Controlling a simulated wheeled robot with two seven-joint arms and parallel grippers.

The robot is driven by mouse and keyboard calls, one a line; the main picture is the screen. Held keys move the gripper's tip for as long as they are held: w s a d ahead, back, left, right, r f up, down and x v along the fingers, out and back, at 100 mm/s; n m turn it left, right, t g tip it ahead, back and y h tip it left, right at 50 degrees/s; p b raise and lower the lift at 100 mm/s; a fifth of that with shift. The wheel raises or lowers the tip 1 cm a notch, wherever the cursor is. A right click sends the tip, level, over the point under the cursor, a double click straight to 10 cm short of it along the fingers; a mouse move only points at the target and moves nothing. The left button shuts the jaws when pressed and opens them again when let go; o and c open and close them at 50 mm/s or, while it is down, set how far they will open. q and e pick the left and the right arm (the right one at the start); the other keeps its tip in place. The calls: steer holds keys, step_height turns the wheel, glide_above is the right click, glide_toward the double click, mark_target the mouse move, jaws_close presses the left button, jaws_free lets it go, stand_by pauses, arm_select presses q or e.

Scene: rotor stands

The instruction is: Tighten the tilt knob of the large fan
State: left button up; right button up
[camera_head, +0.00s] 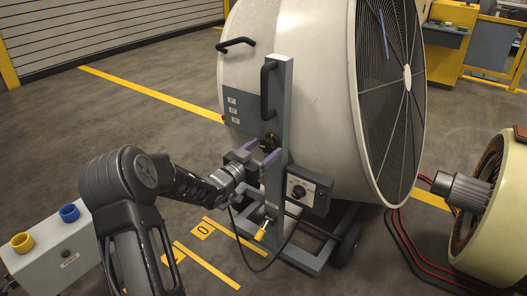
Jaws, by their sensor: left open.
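The large fan (310,70) is a big beige drum with a dark grille facing right, carried on a grey upright and a wheeled base. The tilt knob (269,142) looks black with a bit of yellow and sits on the drum's side by the upright (285,110). My left gripper (262,150) reaches in from the left. Its two purple fingertips are apart, one on each side of the knob in the picture. I cannot tell whether they touch it. The knob is partly hidden. My right gripper is not in view.
A control box (318,201) with a black dial hangs low on the upright. A black handle (268,90) sits above the knob. A cable loops below my left gripper. A grey box (50,262) with yellow and blue caps stands at lower left. A cream motor (497,225) is at right.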

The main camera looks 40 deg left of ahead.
arm_select(q)
steer(key=shift+c, duration=0.2)
steer(key=c, duration=1.3)
